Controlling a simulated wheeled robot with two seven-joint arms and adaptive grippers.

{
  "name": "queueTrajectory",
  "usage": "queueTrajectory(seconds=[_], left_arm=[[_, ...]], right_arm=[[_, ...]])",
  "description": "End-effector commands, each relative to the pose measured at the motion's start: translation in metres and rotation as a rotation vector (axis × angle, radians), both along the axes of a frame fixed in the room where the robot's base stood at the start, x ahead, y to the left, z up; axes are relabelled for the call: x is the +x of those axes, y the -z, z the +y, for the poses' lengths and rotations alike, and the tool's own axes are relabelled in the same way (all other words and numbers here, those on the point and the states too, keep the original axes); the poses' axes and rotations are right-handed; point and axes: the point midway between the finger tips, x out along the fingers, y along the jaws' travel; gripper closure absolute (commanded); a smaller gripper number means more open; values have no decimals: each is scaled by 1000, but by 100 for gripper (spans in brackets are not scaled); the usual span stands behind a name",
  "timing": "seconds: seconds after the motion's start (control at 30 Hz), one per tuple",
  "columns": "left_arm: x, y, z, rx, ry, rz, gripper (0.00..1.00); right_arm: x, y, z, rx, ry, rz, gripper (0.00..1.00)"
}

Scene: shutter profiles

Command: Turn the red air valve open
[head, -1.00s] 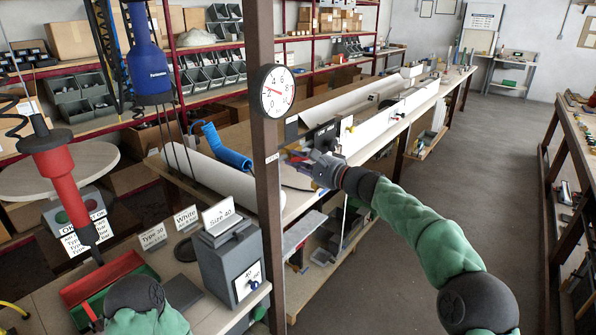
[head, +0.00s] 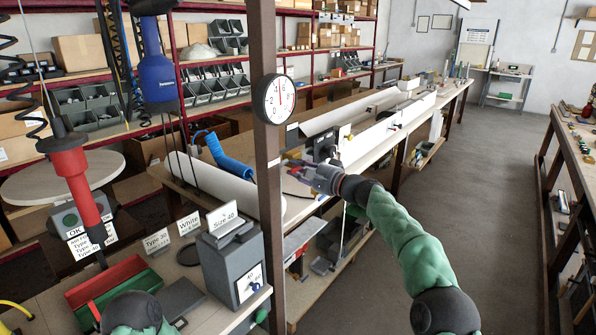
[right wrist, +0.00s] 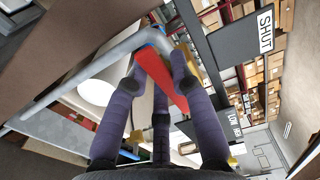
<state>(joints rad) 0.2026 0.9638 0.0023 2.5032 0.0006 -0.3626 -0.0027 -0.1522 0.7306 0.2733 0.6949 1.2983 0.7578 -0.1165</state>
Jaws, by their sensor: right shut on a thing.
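The red air valve's handle (right wrist: 163,82) is a flat red lever in the middle of the right wrist view, beside a grey pipe (right wrist: 95,68). My right gripper (right wrist: 158,70) has its purple fingers around the lever and is shut on it. In the head view my right gripper (head: 298,168) is just right of the brown post, and its fingers hide most of the valve. A dark plate with a SHUT label (right wrist: 266,31) is at the upper right of the wrist view. My left gripper is not in view.
A round gauge (head: 279,99) hangs on the brown post (head: 265,190), its needle pointing about upward. A long bench with white profiles (head: 372,135) runs behind the gripper. A grey box (head: 230,265) stands left of the post. The aisle floor (head: 490,190) is clear.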

Motion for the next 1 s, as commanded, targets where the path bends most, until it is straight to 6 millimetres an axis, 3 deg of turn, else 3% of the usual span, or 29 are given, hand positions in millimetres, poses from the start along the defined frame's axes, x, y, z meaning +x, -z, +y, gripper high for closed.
queueTrajectory(seconds=[0.07, 0.1, 0.2, 0.63, 1.0], left_arm=[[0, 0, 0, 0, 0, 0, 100], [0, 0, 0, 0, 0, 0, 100], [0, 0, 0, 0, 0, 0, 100], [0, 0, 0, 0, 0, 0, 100], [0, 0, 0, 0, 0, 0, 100]], right_arm=[[-1, 3, 1, -4, -4, 2, 100], [-1, 3, 1, -4, -5, 2, 74], [-1, 3, 1, -3, -4, 2, 51], [-3, 1, -3, -1, -1, 2, 51], [-29, 1, -40, -2, 0, 3, 51]])
